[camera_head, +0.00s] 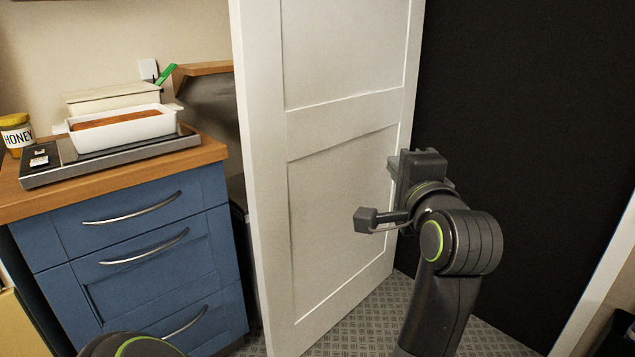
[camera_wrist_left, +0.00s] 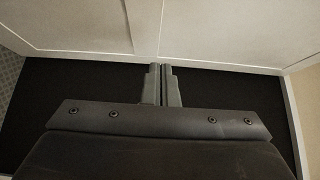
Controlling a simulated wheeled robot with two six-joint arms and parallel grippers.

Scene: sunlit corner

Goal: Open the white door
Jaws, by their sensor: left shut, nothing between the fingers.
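The white door (camera_head: 340,170) has recessed panels and stands at an angle, its near edge toward me on the left. A dark area lies to its right. My left gripper (camera_head: 414,163) is in front of the door's far right part in the head view. In the left wrist view its two fingers (camera_wrist_left: 160,70) are together with nothing between them, and a white panelled surface (camera_wrist_left: 220,35) fills the upper part. I cannot tell whether the fingers touch it. No door handle can be made out. My right gripper is not in view.
A blue drawer cabinet (camera_head: 75,235) with a wooden top stands left of the door, close to its near edge. It bears a white tray (camera_head: 95,140) and a honey jar (camera_head: 17,133). Grey patterned floor (camera_head: 385,315) shows below the door. A pale upright edge (camera_head: 600,275) is at the right.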

